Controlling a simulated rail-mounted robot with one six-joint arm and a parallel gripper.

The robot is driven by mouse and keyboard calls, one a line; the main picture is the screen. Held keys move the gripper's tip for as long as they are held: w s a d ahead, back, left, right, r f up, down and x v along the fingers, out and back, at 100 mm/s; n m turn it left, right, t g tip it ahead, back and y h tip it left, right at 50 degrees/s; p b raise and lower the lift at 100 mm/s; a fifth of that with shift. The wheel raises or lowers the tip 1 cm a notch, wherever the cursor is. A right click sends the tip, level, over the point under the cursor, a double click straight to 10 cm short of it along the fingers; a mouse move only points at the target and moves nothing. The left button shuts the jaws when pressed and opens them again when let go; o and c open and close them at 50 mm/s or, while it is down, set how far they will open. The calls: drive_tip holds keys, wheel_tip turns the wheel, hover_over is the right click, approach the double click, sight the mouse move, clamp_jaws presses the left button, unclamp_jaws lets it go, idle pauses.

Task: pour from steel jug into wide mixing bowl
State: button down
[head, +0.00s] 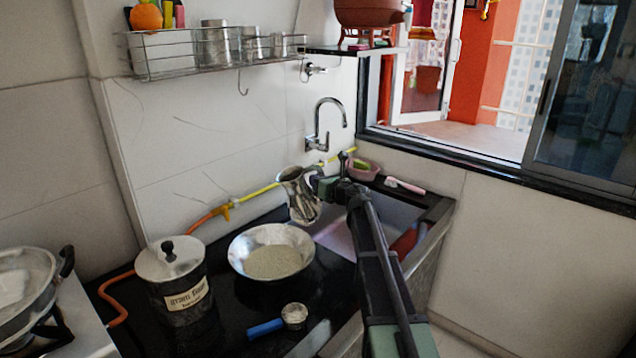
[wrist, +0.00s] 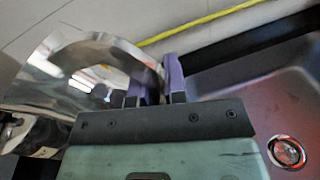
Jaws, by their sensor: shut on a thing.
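The steel jug (head: 300,197) is shiny and hangs above the back of the counter, by the sink's left edge. It leans slightly, with its mouth toward the upper left. My gripper (head: 320,187) is shut on its right side; whether on handle or wall I cannot tell. In the wrist view the jug (wrist: 70,70) fills the upper left, beside my purple fingers (wrist: 159,82). The wide mixing bowl (head: 241,246) stands on the black counter, left of and below the jug. Pale, grainy-looking contents cover its bottom. No stream from the jug shows. The jug's inside is hidden.
A lidded canister (head: 174,272) stands left of the bowl, and a blue-handled scoop (head: 270,326) lies in front. The tap (head: 318,140) is behind the jug. The sink (head: 345,240) lies right, under my arm. A stove (head: 60,320) is far left.

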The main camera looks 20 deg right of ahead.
drive_tip(key=shift+a+f+m+b, duration=0.2)
drive_tip(key=shift+f+m+b, duration=0.1)
drive_tip(key=shift+f+b, duration=0.2)
drive_tip(key=shift+s+a+f+m+t+b, duration=0.1)
drive_tip(key=shift+a+f+m+t+b, duration=0.3)
drive_tip(key=shift+m, duration=0.4)
drive_tip(key=shift+r, duration=0.25)
drive_tip(key=shift+m+y, duration=0.3)
drive_tip(key=shift+m, duration=0.3)
wheel_tip(320, 180, up, 5)
drive_tip(key=p, duration=0.5)
drive_tip(key=shift+r, duration=0.15)
